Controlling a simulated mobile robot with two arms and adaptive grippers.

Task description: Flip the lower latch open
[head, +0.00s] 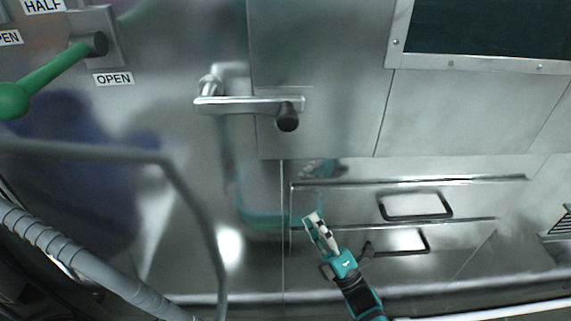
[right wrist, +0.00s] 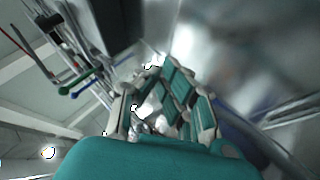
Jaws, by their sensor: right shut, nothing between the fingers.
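A metal latch (head: 250,104) with a horizontal bar and a dark round knob (head: 288,119) is mounted on the steel panel in the upper middle of the head view. I see no second latch clearly, so I cannot tell whether this is the lower one. My right gripper (head: 313,222), teal and grey, is below the latch and apart from it, in front of the lower panels. It is shut and empty. Its fingers with teal pads (right wrist: 172,88) fill the middle of the right wrist view. My left gripper is not in view.
A green lever handle (head: 45,80) with an OPEN label (head: 113,79) is at the upper left. Two black rectangular handles (head: 415,218) are right of my right gripper. A dark window (head: 490,25) is at the upper right. A grey rail (head: 195,200) curves down at left.

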